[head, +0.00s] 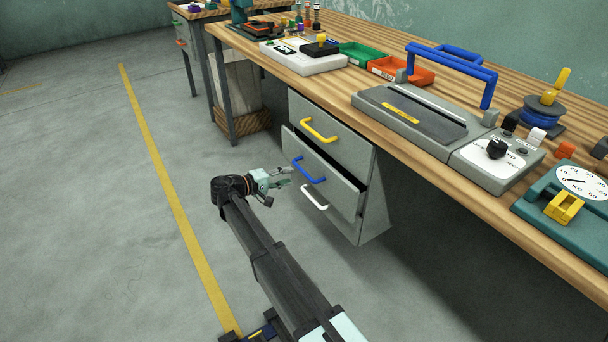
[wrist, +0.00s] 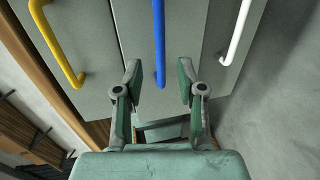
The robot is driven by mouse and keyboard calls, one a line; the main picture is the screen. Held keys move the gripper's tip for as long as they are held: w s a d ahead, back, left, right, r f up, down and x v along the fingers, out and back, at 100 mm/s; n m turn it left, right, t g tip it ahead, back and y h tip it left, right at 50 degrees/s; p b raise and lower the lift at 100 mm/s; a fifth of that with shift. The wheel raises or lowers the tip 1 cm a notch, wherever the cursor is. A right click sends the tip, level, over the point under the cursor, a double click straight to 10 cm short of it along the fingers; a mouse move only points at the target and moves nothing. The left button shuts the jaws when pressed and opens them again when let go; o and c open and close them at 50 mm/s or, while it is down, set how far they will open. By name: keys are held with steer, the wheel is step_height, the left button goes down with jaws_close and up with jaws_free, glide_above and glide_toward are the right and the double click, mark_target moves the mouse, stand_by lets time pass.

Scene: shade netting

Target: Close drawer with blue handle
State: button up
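The drawer with the blue handle (head: 309,170) is the middle one of the grey cabinet under the workbench. Its front (head: 338,188) stands out from the cabinet, so it is partly open. My gripper (head: 284,176) is in front of this drawer, just left of the blue handle. In the wrist view my gripper (wrist: 158,80) has its two fingers apart, with the blue handle (wrist: 159,40) running between and beyond them. The fingers hold nothing. Whether they touch the drawer front I cannot tell.
A yellow-handled drawer (head: 320,130) is above and a white-handled drawer (head: 314,198) below; both look shut. The wooden workbench (head: 340,84) overhangs the cabinet and carries several devices. The floor (head: 90,200) to the left is clear, with a yellow line (head: 165,180).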

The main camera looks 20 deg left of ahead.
mark_target(304, 171)
steer(key=b+x, duration=0.1)
steer(key=x, duration=0.6)
steer(key=shift+w+d, duration=0.3)
jaws_close()
